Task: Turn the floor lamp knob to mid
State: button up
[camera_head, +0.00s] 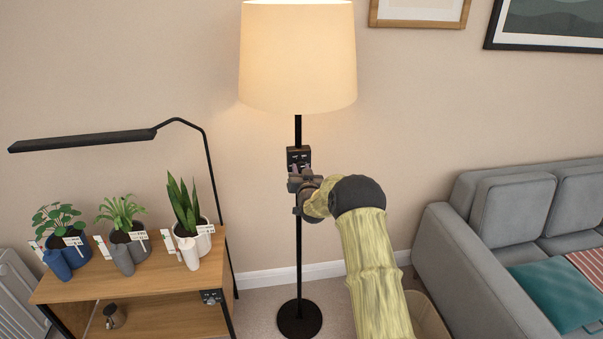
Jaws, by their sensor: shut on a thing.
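The floor lamp has a cream shade (297,60) that glows warm, a thin black pole (298,245) and a round black base (299,319). A small black control box (298,153) with pale markings sits on the pole below the shade. My gripper (301,172) is at the lower part of this box, shut on the lamp knob. The knob itself is hidden by the fingers, so its setting cannot be read. My arm, in a yellow-green sleeve, comes up from the lower right.
A wooden shelf unit (150,283) with potted plants (125,240) and a black desk-type lamp (85,141) stands at left. A grey sofa (470,270) is at right, with a teal cushion (556,292). A cardboard-coloured box (428,316) is partly behind my arm. The wall is close behind.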

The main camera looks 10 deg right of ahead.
jog(key=shift+f+b, duration=0.1)
jog(key=shift+b, duration=0.2)
jog(key=n+b, duration=0.4)
jog(key=b, duration=0.2)
jog(key=shift+f+n, duration=0.15)
jog(key=shift+n, duration=0.25)
jog(key=n+b, duration=0.4)
jog(key=b, duration=0.1)
jog(key=shift+d+r+n+b, duration=0.1)
jog(key=shift+r+n+b, duration=0.15)
jog(key=shift+n+b, duration=0.85)
jog(key=o, duration=1)
